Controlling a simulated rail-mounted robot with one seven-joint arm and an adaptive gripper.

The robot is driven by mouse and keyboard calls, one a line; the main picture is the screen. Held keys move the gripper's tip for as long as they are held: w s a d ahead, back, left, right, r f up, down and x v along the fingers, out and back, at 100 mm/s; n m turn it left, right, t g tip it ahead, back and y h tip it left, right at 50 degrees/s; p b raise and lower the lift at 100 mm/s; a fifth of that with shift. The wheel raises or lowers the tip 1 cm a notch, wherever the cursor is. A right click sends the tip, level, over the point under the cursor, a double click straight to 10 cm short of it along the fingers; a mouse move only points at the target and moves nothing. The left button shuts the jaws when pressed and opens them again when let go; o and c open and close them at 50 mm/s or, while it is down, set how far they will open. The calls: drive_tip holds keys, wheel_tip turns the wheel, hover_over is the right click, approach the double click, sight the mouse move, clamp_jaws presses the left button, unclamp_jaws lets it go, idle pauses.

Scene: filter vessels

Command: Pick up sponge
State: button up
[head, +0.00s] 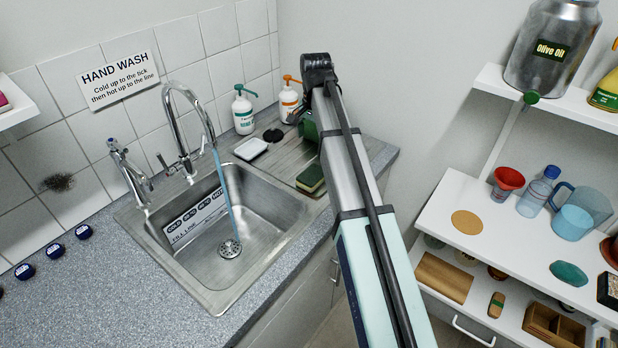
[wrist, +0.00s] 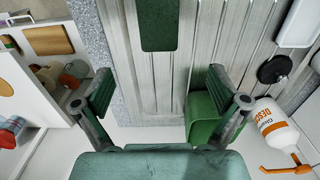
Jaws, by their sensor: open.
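The sponge (head: 310,178) lies on the ridged metal drainboard right of the sink in the head view, green on top with a yellowish side. In the wrist view the sponge (wrist: 160,24) shows at the top centre, cut off by the frame edge. My gripper (wrist: 158,92) is open and empty, with one finger on each side of the picture. The sponge lies beyond the fingertips, between their lines, and is not touched. In the head view my arm hides most of the gripper.
A green object (wrist: 203,116) stands close by the right finger. A white bottle with an orange pump (wrist: 278,125) and a black round item (wrist: 273,69) are to the right. The sink (head: 215,235) has water running from the tap (head: 190,130). Shelves (head: 450,215) stand at right.

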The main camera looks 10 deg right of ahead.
drive_tip(key=p, duration=0.2)
hover_over(315, 171)
wheel_tip(315, 171, down, 8)
drive_tip(key=shift+s+a+r, duration=0.1)
drive_tip(key=shift+a+r, duration=0.05)
drive_tip(key=shift+f+p, duration=1)
drive_tip(key=shift+f, duration=1.7)
drive_tip(key=c, duration=0.8)
drive_tip(key=shift+c, duration=0.3)
drive_tip(key=shift+r, duration=0.1)
wheel_tip(315, 171, up, 20)
drive_tip(key=b, duration=0.4)
drive_tip(key=shift+b, duration=0.3)
